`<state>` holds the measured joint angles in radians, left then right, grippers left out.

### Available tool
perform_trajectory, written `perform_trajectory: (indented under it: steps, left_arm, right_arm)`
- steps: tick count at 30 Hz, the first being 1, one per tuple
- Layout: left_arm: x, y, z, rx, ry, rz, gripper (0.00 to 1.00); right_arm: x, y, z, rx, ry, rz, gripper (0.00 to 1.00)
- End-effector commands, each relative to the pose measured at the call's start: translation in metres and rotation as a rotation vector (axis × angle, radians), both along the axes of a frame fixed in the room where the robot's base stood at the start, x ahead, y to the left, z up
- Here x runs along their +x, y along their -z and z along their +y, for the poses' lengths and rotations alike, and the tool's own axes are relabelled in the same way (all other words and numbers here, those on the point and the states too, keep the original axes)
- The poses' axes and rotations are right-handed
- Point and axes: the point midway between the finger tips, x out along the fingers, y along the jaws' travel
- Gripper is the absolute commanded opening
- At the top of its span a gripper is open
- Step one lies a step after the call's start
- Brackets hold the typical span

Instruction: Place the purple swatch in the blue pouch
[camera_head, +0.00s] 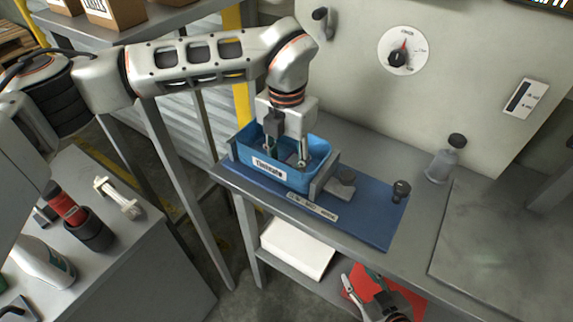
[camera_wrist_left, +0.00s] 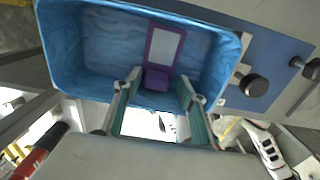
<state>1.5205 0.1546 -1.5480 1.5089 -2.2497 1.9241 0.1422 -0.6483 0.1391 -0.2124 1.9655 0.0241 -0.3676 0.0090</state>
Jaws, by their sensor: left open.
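The blue pouch (camera_head: 241,153) is an open-topped blue container with a white label, on the blue mat at the bench's left end. In the left wrist view the pouch (camera_wrist_left: 95,55) fills the upper middle. The purple swatch (camera_wrist_left: 151,46), a purple frame around a pale panel with a purple block at its near end, lies inside the pouch. My left gripper (camera_head: 287,156) points down into the pouch. Its fingers (camera_wrist_left: 158,88) are apart, on either side of the swatch's block end, with nothing held. In the head view the swatch is hidden. My right gripper (camera_head: 362,284) is low at the bottom, fingers apart.
A grey holder (camera_head: 323,176) stands at the pouch's right end. The blue mat (camera_head: 365,215) carries a dark knob (camera_head: 401,190). A red sheet (camera_head: 408,300) and a white block (camera_head: 297,249) lie on the lower shelf.

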Motion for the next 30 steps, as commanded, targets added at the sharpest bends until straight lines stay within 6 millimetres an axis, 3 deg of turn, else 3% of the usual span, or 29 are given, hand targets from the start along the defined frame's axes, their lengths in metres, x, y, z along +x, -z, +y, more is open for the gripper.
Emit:
perform_trajectory:
  steps: [9,15,21,30]
  left_arm:
    - [0.001,-0.064,0.000,0.000,0.001,-0.004,0.41]
    - [0.000,-0.096,0.000,0.001,0.000,-0.002,0.41]
    - [0.000,-0.108,0.000,0.000,0.001,0.000,0.41]
    - [0.000,-0.109,0.000,0.001,0.001,0.001,0.41]
  right_arm:
    - [-0.001,0.008,0.000,0.000,0.000,0.003,0.40]
    - [-0.003,0.011,0.000,-0.001,0.000,0.008,0.40]
    - [-0.003,0.013,0.000,-0.002,0.000,0.011,0.40]
    - [-0.003,0.013,0.000,-0.002,0.000,0.010,0.40]
